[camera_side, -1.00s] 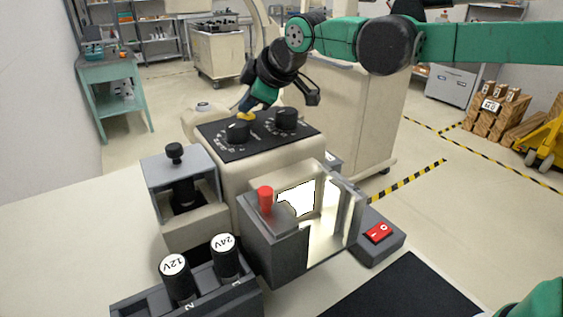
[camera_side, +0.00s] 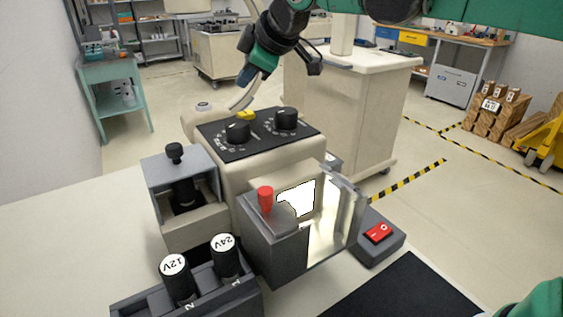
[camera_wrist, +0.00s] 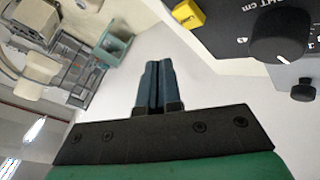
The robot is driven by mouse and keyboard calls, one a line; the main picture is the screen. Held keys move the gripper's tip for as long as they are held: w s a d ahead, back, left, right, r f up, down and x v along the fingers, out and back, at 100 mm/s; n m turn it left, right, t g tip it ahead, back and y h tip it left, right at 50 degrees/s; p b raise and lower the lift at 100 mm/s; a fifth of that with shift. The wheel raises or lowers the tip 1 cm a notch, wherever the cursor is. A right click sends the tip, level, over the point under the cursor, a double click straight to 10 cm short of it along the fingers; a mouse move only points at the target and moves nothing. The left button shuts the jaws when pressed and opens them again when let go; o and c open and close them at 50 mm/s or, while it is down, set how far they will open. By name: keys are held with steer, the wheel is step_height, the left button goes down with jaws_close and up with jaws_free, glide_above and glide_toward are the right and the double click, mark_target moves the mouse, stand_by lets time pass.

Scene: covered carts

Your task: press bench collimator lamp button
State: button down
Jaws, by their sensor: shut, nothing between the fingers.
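The collimator is a beige unit with a black top panel (camera_side: 258,141) carrying two black knobs. A small yellow button (camera_side: 247,114) stands at the panel's back edge; it also shows in the wrist view (camera_wrist: 188,13). The front window (camera_side: 297,196) is lit bright white. My gripper (camera_side: 244,77) is shut and empty, pointing down above the yellow button with a clear gap. In the wrist view my gripper's fingers (camera_wrist: 158,66) lie together, apart from the button.
A red-topped lever (camera_side: 265,199) stands beside the lit window. A red rocker switch (camera_side: 379,231) is at the right. A rack with 12V and 24V cylinders (camera_side: 174,267) is in front. A black microscope-like part (camera_side: 183,190) stands left. A cart (camera_side: 360,110) is behind.

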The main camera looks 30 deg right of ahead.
steer(key=shift+r, duration=1.05)
step_height(320, 180, up, 7)
glide_above(250, 114)
stand_by(0.3)
steer(key=s+d+f+m, duration=0.2)
steer(key=s, duration=0.1)
steer(key=s+d+f+m+h, duration=0.1)
steer(key=s+d+f+m, duration=0.1)
steer(key=d+f, duration=0.1)
steer(key=s+d+f+m+g, duration=0.1)
steer(key=s+d+f+m, duration=0.1)
steer(key=s+f, duration=0.1)
steer(key=shift+s+d+f, duration=0.2)
steer(key=shift+s+d, duration=0.1)
steer(key=shift+s, duration=0.05)
steer(key=s+d+f+m, duration=0.2)
steer(key=s+f, duration=0.3)
steer(key=f, duration=0.1)
steer(key=s+d+f+m+h, duration=0.1)
steer(key=s+d+f+m, duration=0.1)
steer(key=s+f, duration=0.4)
steer(key=shift+f+m+g, duration=0.4)
steer(key=shift+f+m, duration=0.3)
steer(key=shift+f, duration=0.1)
